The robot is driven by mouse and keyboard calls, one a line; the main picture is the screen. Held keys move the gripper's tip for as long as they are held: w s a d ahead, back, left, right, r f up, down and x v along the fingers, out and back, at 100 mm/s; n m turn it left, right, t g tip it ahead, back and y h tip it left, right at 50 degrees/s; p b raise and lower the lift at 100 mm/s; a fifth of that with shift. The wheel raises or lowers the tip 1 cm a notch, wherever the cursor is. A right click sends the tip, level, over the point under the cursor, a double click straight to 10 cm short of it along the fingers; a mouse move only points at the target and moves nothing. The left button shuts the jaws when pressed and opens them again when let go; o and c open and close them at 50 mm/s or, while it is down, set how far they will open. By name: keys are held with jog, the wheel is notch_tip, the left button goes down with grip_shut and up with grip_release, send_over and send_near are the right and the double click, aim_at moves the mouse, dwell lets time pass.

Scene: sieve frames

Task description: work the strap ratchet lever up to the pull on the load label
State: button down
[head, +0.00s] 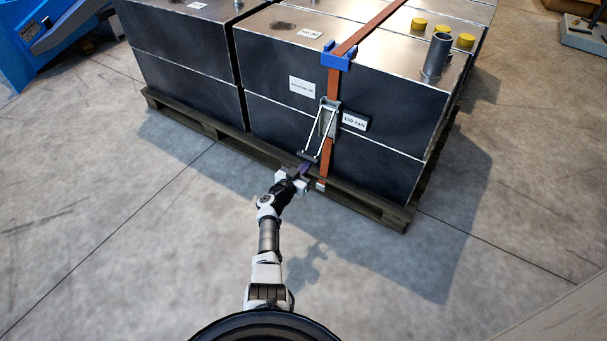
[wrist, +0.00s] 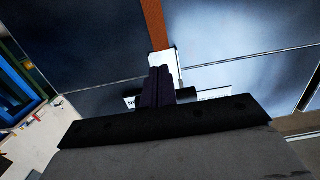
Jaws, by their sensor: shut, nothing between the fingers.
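The strap ratchet (head: 330,118) sits on the orange strap (head: 334,84) on the front of a dark metal crate. Its lever (head: 312,153) slants out and down, ending in a dark crossbar. In the wrist view, the fingers (wrist: 158,87) partly cover the ratchet (wrist: 168,66).
The crates stand on a wooden pallet (head: 376,207). A blue corner protector (head: 336,58) holds the strap at the top edge. Yellow caps (head: 419,24) and a grey pipe (head: 437,55) stand on top. A blue machine (head: 55,35) is far left. The concrete floor in front is clear.

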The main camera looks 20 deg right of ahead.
jog(key=shift+w+d+f+b, duration=0.7)
jog(key=shift+d+f+b, duration=0.1)
jog(key=shift+d+f, duration=0.1)
jog(key=shift+a, duration=0.15)
dwell(0.5)
